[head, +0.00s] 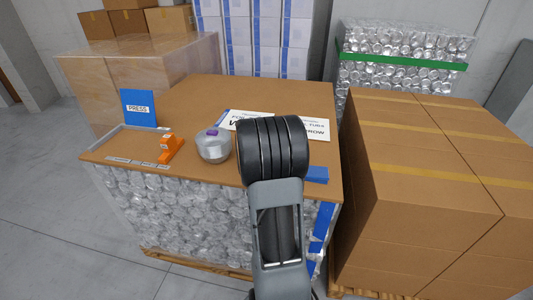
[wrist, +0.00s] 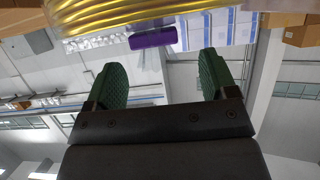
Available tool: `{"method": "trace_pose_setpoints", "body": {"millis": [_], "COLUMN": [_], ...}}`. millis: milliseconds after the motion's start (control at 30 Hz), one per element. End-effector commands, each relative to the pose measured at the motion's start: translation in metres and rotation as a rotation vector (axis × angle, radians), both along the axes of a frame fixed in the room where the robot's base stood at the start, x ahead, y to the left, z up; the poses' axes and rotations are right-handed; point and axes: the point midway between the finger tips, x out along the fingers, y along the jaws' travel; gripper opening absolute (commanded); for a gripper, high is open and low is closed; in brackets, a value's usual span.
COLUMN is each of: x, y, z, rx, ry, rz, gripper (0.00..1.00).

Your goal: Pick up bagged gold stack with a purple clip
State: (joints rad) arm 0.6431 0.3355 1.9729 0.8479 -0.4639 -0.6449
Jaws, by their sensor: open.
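The bagged gold stack (wrist: 130,14) shows in the wrist view as shiny yellow ribbed rolls across the top left, cut off by the edge. Its purple clip (wrist: 152,38) lies just beyond the fingertips, between them in the picture. My gripper (wrist: 163,62) has its two green-padded fingers apart, with nothing between them. The wrist picture looks upside down. In the head view my arm covers the fingers, and I see no gold stack there. A silver bagged stack (head: 213,148) with a purple clip (head: 212,132) stands on the brown tabletop (head: 200,100), left of my arm.
An orange device (head: 170,148) and a blue PRESS sign (head: 139,108) stand at the table's left. White lettered signs (head: 250,120) lie behind my arm. Large cardboard boxes (head: 430,180) stand close on the right. The back left tabletop is clear.

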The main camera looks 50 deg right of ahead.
Motion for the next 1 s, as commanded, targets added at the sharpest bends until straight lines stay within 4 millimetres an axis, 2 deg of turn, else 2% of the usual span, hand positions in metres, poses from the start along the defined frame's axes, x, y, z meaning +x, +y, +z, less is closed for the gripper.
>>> {"method": "trace_pose_setpoints", "body": {"millis": [433, 767, 1000], "x": [0.021, 0.023, 0.023], "y": [-0.038, -0.043, -0.043], "z": [-0.018, -0.021, -0.021], "rx": [0.001, 0.0, 0.0], "ry": [0.001, 0.0, 0.0], "rz": [0.0, 0.0, 0.0], "gripper": [0.79, 0.79, 0.58]}}
